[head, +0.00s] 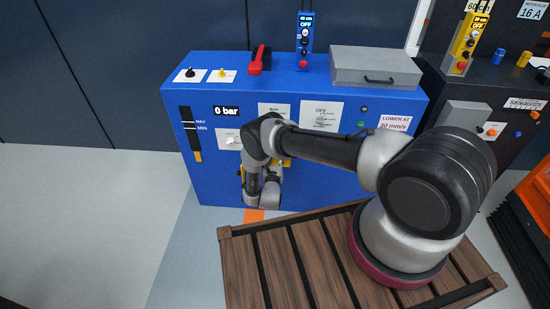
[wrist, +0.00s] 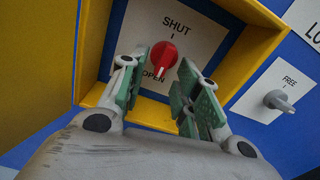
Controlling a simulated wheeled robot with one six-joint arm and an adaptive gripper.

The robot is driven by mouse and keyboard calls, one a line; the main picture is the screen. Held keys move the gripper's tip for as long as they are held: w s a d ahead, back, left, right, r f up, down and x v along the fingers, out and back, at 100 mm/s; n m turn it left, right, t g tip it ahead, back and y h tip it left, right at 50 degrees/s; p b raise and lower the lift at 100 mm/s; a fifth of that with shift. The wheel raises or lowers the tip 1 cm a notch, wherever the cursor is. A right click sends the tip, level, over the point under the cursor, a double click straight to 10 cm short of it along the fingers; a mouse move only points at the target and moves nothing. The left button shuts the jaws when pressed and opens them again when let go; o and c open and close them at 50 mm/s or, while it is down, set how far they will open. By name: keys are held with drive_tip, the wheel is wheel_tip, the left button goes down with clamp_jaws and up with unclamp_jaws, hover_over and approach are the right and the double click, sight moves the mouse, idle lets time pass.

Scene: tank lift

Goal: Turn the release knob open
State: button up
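The red release knob (wrist: 163,58) sits on a white plate (wrist: 195,28) marked SHUT above and OPEN below, inside a yellow-framed recess, in the wrist view. I see no clear contact with the knob. In the head view my gripper (head: 262,190) is low at the front of the blue cabinet (head: 225,180), and my arm hides the red knob there.
A grey knob (wrist: 278,100) marked FREE is right of the recess. The yellow frame (wrist: 240,60) stands close around my fingers. In the head view, a 0 bar display (head: 227,111), a red lever (head: 257,62) and a grey lidded box (head: 375,68) are on the cabinet.

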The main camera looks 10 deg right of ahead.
drive_tip(key=v, duration=0.7)
drive_tip(key=shift+s, duration=0.2)
